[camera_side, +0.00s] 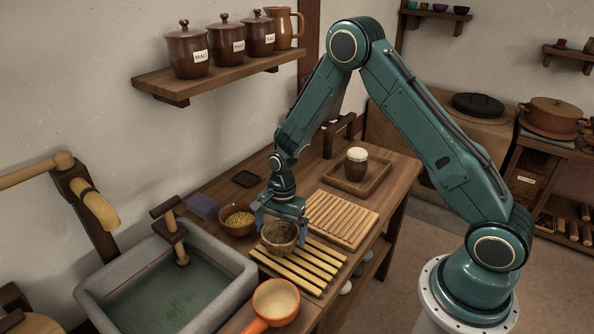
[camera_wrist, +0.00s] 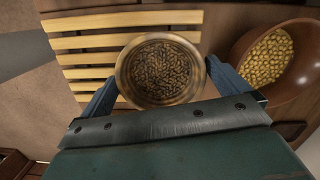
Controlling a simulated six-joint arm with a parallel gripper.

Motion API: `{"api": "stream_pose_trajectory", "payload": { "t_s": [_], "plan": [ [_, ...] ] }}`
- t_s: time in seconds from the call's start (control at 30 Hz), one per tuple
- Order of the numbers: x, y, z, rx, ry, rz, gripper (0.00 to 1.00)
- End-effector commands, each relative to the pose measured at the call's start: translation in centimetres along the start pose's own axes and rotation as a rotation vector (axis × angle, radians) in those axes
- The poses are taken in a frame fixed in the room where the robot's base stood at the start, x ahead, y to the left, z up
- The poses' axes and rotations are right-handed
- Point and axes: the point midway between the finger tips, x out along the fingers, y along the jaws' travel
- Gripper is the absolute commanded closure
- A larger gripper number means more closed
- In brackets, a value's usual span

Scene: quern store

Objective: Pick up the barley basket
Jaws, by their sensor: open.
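The barley basket (camera_side: 279,244) is a small round brown vessel. It stands on a pale slatted rack (camera_side: 312,279) next to the sink. In the wrist view, the basket (camera_wrist: 121,75) has a pale rim and is filled with brown grain. My gripper (camera_side: 281,228) is down at the basket with its blue fingers on either side of it. In the wrist view the open gripper (camera_wrist: 160,76) straddles the basket. The right fingertip is close to its rim; I cannot tell whether either finger touches.
A bowl of yellow grain (camera_side: 237,220) stands close left of the gripper. An orange pan (camera_side: 276,302) is in front and a ribbed board (camera_side: 341,218) behind right. A tray (camera_side: 378,177) holds a lidded jar (camera_side: 356,168). The stone sink (camera_side: 105,290) lies left; a jar shelf (camera_side: 215,75) hangs above.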

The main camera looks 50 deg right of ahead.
Motion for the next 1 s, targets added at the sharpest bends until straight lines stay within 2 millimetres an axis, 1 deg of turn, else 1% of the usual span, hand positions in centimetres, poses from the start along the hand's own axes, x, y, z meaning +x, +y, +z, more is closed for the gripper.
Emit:
{"api": "stream_pose_trajectory", "payload": {
  "t_s": [0.03,0.13,0.6,0.63,0.77,0.8,0.83,0.87,1.0],
  "plan": [
    [0.41,0.03,0.01,0.0,0.0,0.002,0.0],
    [0.73,-0.01,0.0,-0.001,0.001,-0.001,0.0],
    [0.73,-0.02,-0.01,0.0,0.001,-0.001,0.0],
    [0.73,-0.02,-0.01,0.0,0.001,-0.001,0.02],
    [0.73,-0.01,-0.01,0.0,0.001,-0.001,0.28],
    [0.73,-0.01,-0.01,0.0,0.001,-0.001,0.35],
    [0.73,-0.01,-0.01,0.0,0.001,-0.001,0.41],
    [0.7,-0.04,-0.01,0.0,0.001,-0.002,0.45],
    [0.7,-0.04,-0.01,0.0,0.001,-0.001,0.45]
  ]
}}
